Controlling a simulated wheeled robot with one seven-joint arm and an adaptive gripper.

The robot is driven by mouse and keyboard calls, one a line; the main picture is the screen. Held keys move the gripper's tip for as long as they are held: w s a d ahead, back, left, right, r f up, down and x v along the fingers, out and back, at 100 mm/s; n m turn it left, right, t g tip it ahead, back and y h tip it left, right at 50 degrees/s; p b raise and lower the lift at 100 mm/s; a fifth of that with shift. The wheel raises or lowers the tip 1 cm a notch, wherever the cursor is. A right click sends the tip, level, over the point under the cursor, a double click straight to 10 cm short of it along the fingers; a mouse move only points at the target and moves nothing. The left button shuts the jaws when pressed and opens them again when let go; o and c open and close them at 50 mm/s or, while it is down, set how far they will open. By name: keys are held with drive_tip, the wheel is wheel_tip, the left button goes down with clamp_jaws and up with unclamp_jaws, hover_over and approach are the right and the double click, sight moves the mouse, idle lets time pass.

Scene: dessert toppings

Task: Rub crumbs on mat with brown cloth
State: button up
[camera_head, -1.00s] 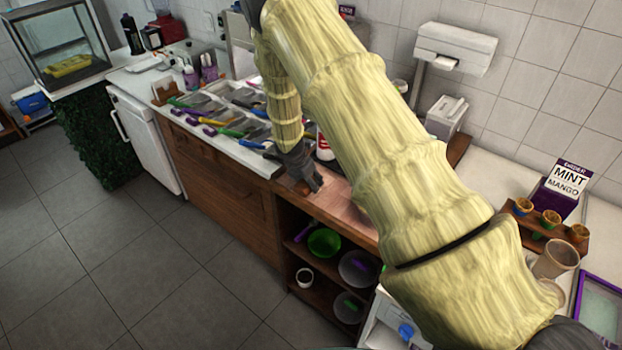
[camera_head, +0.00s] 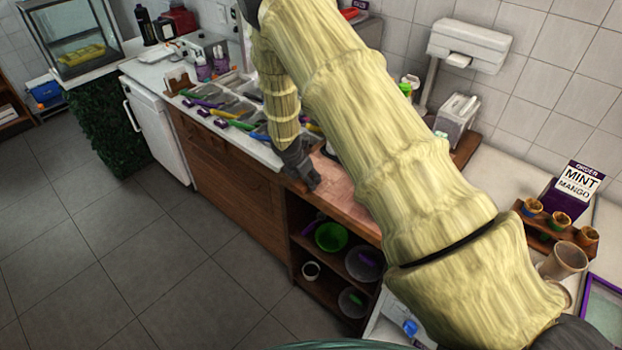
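My gripper (camera_head: 308,184) is dark grey and points down at the left end of a pinkish-brown mat-like surface (camera_head: 342,192) on the wooden counter. Its fingers are small and dark here, and I cannot tell whether they are open or shut on something. I cannot tell touching from hovering. My arm covers the right part of the surface. I cannot make out the brown cloth or any crumbs; they may be hidden by my gripper or too small.
Topping trays (camera_head: 225,110) with coloured handles lie left of my gripper. A mint-mango box (camera_head: 565,192) and a cone rack (camera_head: 545,225) stand at right. The floor (camera_head: 150,260) is clear.

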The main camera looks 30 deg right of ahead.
sight(329, 165)
drive_tip(key=shift+w+d+r+p, duration=0.15)
drive_tip(key=shift+w+d, duration=0.2)
drive_tip(key=shift+d, duration=0.3)
drive_tip(key=shift+w+d+f+p, duration=0.1)
drive_tip(key=shift+w+d, duration=0.2)
drive_tip(key=shift+d, duration=0.4)
drive_tip(key=shift+w+d+r+p, duration=0.15)
drive_tip(key=shift+w+d, duration=0.2)
drive_tip(key=shift+d, duration=0.3)
drive_tip(key=shift+w+d+f+p, duration=0.1)
drive_tip(key=shift+w+d, duration=0.3)
drive_tip(key=shift+d, duration=0.6)
drive_tip(key=shift+w+d+p, duration=0.1)
drive_tip(key=shift+w+d, duration=0.35)
drive_tip(key=shift+d, duration=0.55)
drive_tip(key=shift+w+d+f+p, duration=0.1)
drive_tip(key=shift+w+d, duration=0.3)
drive_tip(key=shift+d, duration=0.6)
drive_tip(key=shift+r, duration=0.15)
drive_tip(key=shift+d, duration=0.15)
